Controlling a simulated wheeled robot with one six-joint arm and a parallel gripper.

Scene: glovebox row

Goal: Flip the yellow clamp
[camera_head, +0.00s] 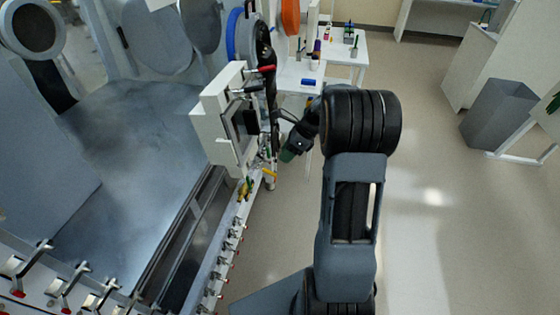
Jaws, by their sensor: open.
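Small yellow parts show at the lower corner of a white box-like fitting on the glovebox front. One, which looks like the yellow clamp's handle (245,189), sticks out just below the fitting. Its exact pose is too small to tell. My gripper (272,148) is beside the fitting, above and right of this yellow part, and looks apart from it. It is open, with its fingers partly lost against dark parts and my wrist. I see nothing held in it.
The white fitting (218,117) carries red-handled clamps (266,69) near its top. A row of red-tipped clamps (232,245) runs along the glovebox edge below. A white table (345,51) with small items stands behind. The floor at right is clear up to a grey bin (495,112).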

